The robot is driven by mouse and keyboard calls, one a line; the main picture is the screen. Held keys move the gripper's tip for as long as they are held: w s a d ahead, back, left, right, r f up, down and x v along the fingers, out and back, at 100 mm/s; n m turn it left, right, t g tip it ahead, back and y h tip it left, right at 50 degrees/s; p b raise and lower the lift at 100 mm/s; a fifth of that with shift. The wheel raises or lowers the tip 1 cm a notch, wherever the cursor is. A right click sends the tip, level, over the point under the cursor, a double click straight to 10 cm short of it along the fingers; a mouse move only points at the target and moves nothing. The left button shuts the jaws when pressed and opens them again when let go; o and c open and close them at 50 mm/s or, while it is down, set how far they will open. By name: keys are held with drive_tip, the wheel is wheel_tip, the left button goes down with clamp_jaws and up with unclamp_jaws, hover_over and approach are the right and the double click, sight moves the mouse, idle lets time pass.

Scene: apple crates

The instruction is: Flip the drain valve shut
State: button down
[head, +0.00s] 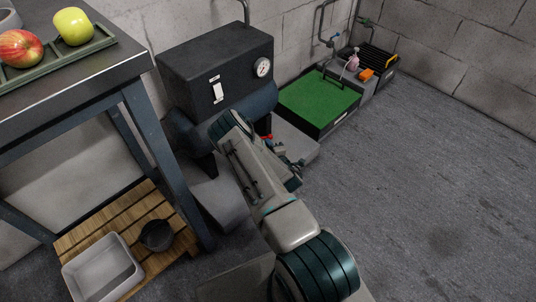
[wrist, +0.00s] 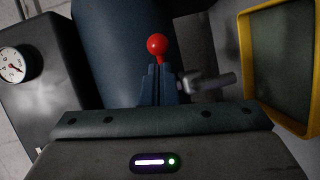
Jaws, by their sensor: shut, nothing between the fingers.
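The drain valve shows in the wrist view as a red ball knob (wrist: 157,45) just beyond my fingertips, with a grey metal fitting (wrist: 208,82) to the right of the fingers. My gripper (wrist: 157,70) is shut and holds nothing. Its closed fingers point at the knob and hide what lies below it; I cannot tell whether they touch. In the head view a small red part (head: 266,137) shows at the right end of the compressor's dark blue tank (head: 262,105), partly behind my arm. The lever's position is unclear.
The black compressor housing (head: 190,65) carries a gauge (head: 263,67) and a white switch (head: 216,90). A yellow-framed panel (wrist: 248,75) stands close on the right in the wrist view. A table (head: 130,75) stands left; a green mat (head: 318,99) lies behind. Open floor is right.

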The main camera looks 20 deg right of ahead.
drive_tip(key=shift+w+d, duration=0.25)
